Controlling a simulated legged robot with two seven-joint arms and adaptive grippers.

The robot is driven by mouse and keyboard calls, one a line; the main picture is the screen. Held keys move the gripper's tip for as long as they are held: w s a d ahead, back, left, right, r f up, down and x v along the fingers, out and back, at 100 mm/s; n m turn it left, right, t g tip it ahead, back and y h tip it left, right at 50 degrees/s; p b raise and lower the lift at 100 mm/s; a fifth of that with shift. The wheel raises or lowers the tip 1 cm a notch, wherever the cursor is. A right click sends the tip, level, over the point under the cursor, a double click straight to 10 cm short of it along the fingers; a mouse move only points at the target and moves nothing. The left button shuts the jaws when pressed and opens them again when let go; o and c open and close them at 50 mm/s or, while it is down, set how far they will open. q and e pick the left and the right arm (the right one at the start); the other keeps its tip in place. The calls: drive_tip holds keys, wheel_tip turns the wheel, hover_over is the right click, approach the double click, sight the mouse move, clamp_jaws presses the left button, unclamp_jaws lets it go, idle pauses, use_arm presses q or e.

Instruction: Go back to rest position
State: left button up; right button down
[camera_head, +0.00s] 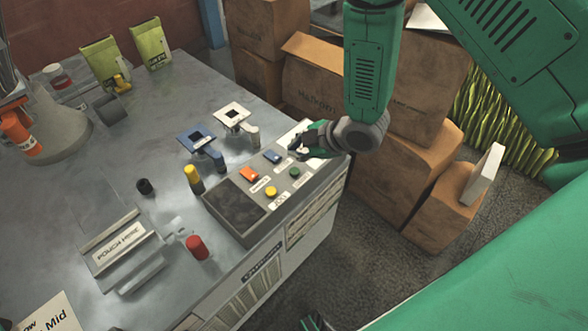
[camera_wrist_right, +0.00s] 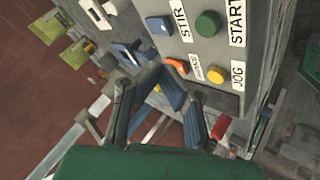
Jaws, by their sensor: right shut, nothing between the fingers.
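My right arm comes down from the upper right in the head view. Its green and black right gripper (camera_head: 308,143) is over the far right end of the grey control panel (camera_head: 222,211). The gripper is shut with nothing held. In the right wrist view, the dark fingers (camera_wrist_right: 172,98) reach towards the panel face (camera_wrist_right: 185,42). Whether they touch the panel is not clear. The panel has an orange button (camera_head: 249,174), a blue switch (camera_head: 272,157), a green button (camera_head: 295,173) and a yellow button (camera_head: 271,192).
The metal table (camera_head: 120,180) holds a pouch fixture (camera_head: 118,246), a red-capped post (camera_head: 197,247), a yellow-capped post (camera_head: 193,177) and green pouches (camera_head: 100,60). Cardboard boxes (camera_head: 405,185) stand close behind and right of my right gripper. Floor (camera_head: 370,270) shows at lower right.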

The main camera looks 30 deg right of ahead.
idle(0.3)
drive_tip(key=s+d+f+m+g+h, duration=0.1)
drive_tip(key=s+f+m+g, duration=0.1)
drive_tip(key=s+m, duration=0.3)
drive_tip(key=s+d+f+m+g+h, duration=0.1)
drive_tip(key=s+f+m, duration=0.3)
drive_tip(key=s, duration=1)
drive_tip(key=s+d+f+m+g+h, duration=0.1)
drive_tip(key=s+f+m+g, duration=0.3)
drive_tip(key=s, duration=0.6)
drive_tip(key=shift+d+m+h, duration=0.3)
drive_tip(key=shift+m+h, duration=0.5)
drive_tip(key=shift+h, duration=0.1)
drive_tip(key=shift+w, duration=0.2)
